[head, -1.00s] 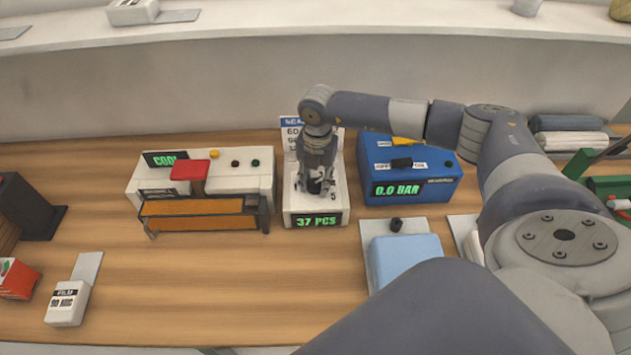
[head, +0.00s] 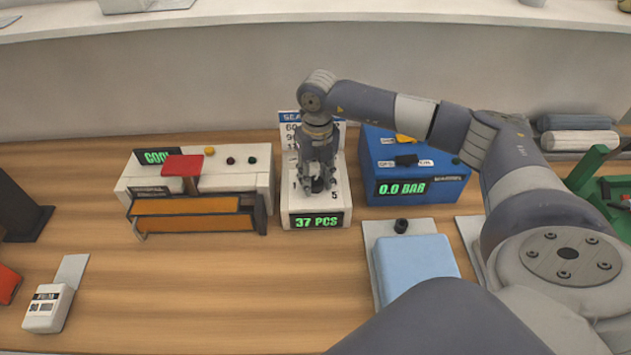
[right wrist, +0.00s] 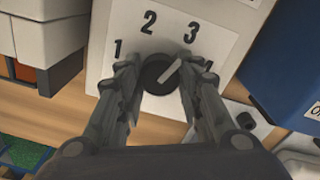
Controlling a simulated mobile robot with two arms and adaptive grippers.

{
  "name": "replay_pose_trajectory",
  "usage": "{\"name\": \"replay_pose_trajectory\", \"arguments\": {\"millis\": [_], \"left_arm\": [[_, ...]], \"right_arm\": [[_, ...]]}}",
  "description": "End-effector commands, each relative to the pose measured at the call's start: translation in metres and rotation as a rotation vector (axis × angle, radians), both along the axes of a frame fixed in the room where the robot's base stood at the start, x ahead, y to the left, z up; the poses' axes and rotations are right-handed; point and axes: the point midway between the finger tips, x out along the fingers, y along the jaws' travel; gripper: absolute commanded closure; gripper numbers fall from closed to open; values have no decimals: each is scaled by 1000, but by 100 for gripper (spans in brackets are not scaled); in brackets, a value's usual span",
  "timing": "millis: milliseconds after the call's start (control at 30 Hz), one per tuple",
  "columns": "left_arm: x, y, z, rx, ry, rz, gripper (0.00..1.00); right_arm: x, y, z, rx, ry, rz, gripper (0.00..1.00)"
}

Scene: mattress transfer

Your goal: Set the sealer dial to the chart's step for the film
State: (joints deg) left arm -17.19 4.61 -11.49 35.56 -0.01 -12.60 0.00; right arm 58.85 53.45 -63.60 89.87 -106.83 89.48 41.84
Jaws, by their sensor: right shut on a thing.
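The sealer dial (right wrist: 160,74) is a black knob with a white pointer on a white face (right wrist: 125,20) marked 1, 2, 3 and a mostly covered figure. The pointer aims up and right, nearest the 3. My right gripper (right wrist: 160,82) is shut on the dial, one finger on each side; it also shows from above in the head view (head: 316,184). The chart (head: 290,118) stands behind, headed "SEA...", its rows largely hidden by my arm. A white film box (head: 46,312) lies at the lower left. My left gripper is out of view.
The sealer (head: 240,165) with a red-topped lever and "COOL" display is left of the dial unit, whose display (head: 317,221) reads "37 PCS". A blue box (head: 385,150) reading "0.0 BAR" stands close on the right. The front middle of the table (head: 200,290) is clear.

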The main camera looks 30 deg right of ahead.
Motion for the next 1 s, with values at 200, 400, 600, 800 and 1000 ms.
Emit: {"name": "replay_pose_trajectory", "arguments": {"millis": [200, 400, 600, 800, 1000], "left_arm": [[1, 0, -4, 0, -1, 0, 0], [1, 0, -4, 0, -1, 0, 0], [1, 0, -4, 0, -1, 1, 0], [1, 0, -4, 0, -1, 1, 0], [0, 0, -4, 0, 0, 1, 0]], "right_arm": [[1, 0, 1, 1, -2, 48, 90], [1, 0, 2, 1, -3, 57, 90], [1, 0, 2, 0, -2, 56, 90], [1, 0, 2, 0, -2, 56, 46], [0, 0, 1, 0, -1, 56, 46]]}}
